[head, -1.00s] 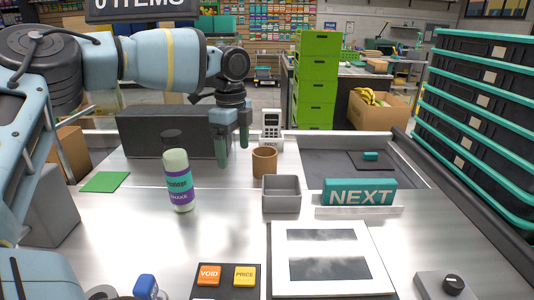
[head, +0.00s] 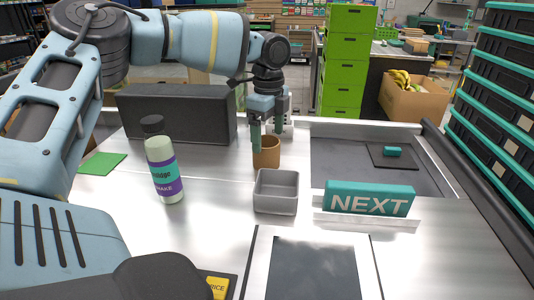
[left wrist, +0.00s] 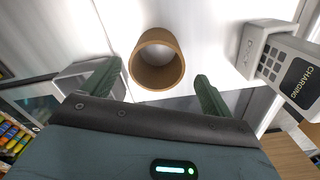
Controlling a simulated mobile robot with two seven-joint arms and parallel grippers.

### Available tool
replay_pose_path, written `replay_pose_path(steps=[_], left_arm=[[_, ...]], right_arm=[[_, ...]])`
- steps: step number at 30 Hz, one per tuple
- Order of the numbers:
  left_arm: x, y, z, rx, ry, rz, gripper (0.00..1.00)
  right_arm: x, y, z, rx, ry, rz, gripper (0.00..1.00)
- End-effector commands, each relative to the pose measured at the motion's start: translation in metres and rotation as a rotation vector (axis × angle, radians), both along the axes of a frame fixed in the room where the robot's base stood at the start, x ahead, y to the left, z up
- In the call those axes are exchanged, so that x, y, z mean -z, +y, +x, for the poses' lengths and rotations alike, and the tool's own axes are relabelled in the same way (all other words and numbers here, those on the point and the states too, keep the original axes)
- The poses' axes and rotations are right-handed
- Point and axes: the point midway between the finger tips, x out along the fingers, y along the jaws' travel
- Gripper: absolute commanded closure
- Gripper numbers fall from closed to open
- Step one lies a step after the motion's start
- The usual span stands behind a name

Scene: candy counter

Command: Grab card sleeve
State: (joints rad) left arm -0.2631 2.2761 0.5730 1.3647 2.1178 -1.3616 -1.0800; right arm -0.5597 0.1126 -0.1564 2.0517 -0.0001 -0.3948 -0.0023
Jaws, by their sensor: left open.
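The card sleeve, a short brown open tube (head: 269,156), stands upright on the metal counter in the head view, behind a small grey tray. In the left wrist view the sleeve (left wrist: 159,77) shows from above, its hollow inside visible. My left gripper (head: 270,132) is open, its green fingers pointing down at the sleeve. In the head view one finger overlaps the sleeve's left edge. In the left wrist view the sleeve lies between and just beyond the fingertips (left wrist: 159,70), with nothing held. Whether a finger touches it I cannot tell. My right gripper is not in view.
The grey tray (head: 276,207) sits just in front of the sleeve. A shake bottle (head: 163,175) stands to the left, a NEXT sign (head: 368,200) to the right. A long dark box (head: 170,115) stands behind. A charging card terminal (left wrist: 272,58) is close by in the left wrist view.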

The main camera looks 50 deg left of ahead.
Motion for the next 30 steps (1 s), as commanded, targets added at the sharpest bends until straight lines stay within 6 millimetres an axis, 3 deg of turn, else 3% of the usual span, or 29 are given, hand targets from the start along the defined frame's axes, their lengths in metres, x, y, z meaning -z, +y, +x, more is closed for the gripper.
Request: replay_pose_path(steps=[5,15,24,30], left_arm=[[0.005,0.0,-0.001,0.001,0.001,0.0,0.14],[0.047,0.002,-0.006,-0.001,-0.001,0.0,0.14],[0.051,0.002,-0.005,-0.001,-0.002,0.001,0.14],[0.051,0.002,-0.005,-0.001,-0.002,0.001,0.4]], right_arm=[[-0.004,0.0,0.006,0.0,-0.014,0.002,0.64],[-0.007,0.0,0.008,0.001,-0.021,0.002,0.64],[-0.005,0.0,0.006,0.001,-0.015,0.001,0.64],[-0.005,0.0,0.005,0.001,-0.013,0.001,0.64]])
